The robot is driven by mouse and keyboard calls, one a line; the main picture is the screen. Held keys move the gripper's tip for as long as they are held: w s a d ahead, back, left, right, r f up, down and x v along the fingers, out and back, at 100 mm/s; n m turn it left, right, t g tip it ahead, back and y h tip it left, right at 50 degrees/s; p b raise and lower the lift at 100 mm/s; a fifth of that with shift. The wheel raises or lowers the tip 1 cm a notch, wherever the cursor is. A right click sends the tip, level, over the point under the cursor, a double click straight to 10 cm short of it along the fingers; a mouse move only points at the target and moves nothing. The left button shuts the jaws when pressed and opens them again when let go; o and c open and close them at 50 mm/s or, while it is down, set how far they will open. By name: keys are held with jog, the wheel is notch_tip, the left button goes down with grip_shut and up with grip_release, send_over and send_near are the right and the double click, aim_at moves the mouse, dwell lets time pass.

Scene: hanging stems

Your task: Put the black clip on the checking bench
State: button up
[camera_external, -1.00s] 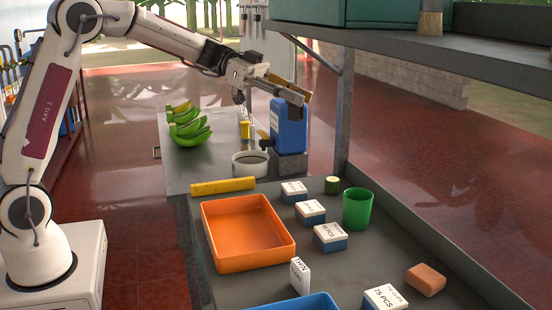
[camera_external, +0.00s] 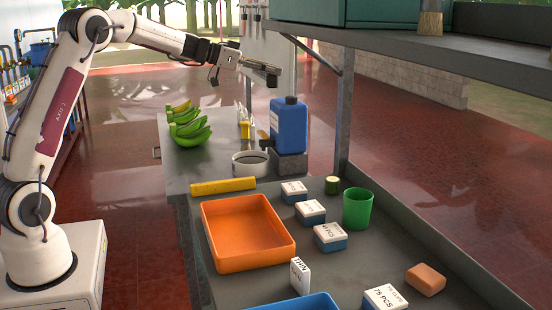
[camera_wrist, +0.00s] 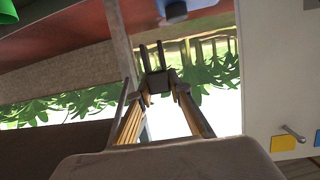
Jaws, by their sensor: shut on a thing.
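My gripper (camera_external: 262,70) is raised in the air above and left of the blue jug, well clear of the surfaces. In the wrist view my gripper (camera_wrist: 160,84) is shut on a small dark piece with two thin prongs, which looks like the black clip (camera_wrist: 157,83). In the external view a dark shape shows at the fingertips, too small to make out. A grey bench (camera_external: 190,172) stands below, and a darker bench (camera_external: 345,265) lies in front of it. I cannot tell from the pictures which is the checking bench.
Green bananas (camera_external: 190,128), a round white dish (camera_external: 250,164) and the blue jug (camera_external: 289,125) are on the far bench. The near one holds an orange tray (camera_external: 247,263), several small boxes and a green cup (camera_external: 357,209). An overhead shelf (camera_external: 400,45) is at right.

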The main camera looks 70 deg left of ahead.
jog(key=s+a+n+g+y, duration=0.1)
jog(key=s+a+n+y, duration=0.2)
jog(key=a, duration=0.7)
jog(key=s+a+n+y, duration=0.2)
jog(key=s+a+y, duration=0.15)
jog(key=a, duration=0.75)
notch_tip(320, 180, down, 21)
jog(key=shift+d+r, duration=0.2)
jog(key=shift+d, duration=0.1)
jog(key=shift+s, duration=0.1)
jog(key=shift+f, duration=3.1)
jog(key=shift+f, duration=1.9)
jog(key=shift+f, duration=0.1)
